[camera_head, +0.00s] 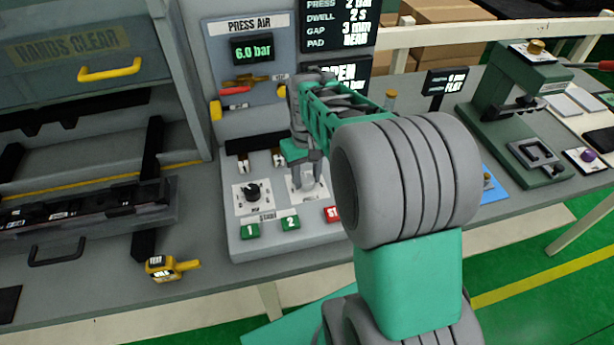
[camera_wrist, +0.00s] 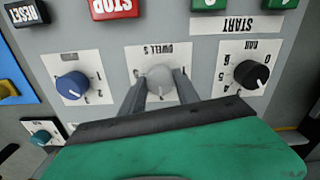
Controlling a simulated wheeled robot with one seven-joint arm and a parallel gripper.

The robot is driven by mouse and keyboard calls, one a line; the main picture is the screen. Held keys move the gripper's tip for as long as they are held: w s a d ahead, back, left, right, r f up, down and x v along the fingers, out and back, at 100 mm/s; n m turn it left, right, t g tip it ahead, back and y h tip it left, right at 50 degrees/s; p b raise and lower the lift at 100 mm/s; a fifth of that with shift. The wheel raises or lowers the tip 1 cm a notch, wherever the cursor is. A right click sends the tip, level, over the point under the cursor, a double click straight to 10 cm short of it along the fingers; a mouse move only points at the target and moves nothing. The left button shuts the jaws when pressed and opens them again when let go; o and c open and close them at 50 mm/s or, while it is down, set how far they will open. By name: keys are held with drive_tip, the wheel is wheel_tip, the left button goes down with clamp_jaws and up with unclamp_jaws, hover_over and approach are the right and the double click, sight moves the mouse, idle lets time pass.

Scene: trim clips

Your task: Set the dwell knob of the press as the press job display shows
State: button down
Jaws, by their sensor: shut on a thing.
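The press job display (camera_head: 335,18) is at the top of the head view; its dwell line reads 2 s. The dwell knob (camera_wrist: 160,80) is grey, on a white dial plate labelled DWELL S, upside down in the wrist view. My gripper (camera_wrist: 157,90) is shut on this knob, one finger on each side. The head view shows my gripper (camera_head: 309,178) pointing down over the dial plate (camera_head: 303,195), hiding most of the knob. I cannot read which mark the knob points to.
A black BAR knob (camera_wrist: 251,75) and a blue knob (camera_wrist: 72,85) flank the dwell knob closely. The green 1 (camera_head: 250,231) and 2 (camera_head: 290,223) buttons and a red STOP button (camera_head: 332,213) sit along the front of the panel. A yellow tape measure (camera_head: 168,268) lies on the bench.

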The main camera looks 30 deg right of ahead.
sight(307, 179)
drive_tip(key=n, duration=0.5)
drive_tip(key=shift+n, duration=0.3)
drive_tip(key=shift+n+b, duration=0.35)
drive_tip(key=shift+n, duration=1.95)
drive_tip(key=c, duration=0.9)
unclamp_jaws()
wheel_tip(307, 179, up, 8)
drive_tip(key=shift+f+b, duration=0.1)
drive_tip(key=shift+b, duration=0.35)
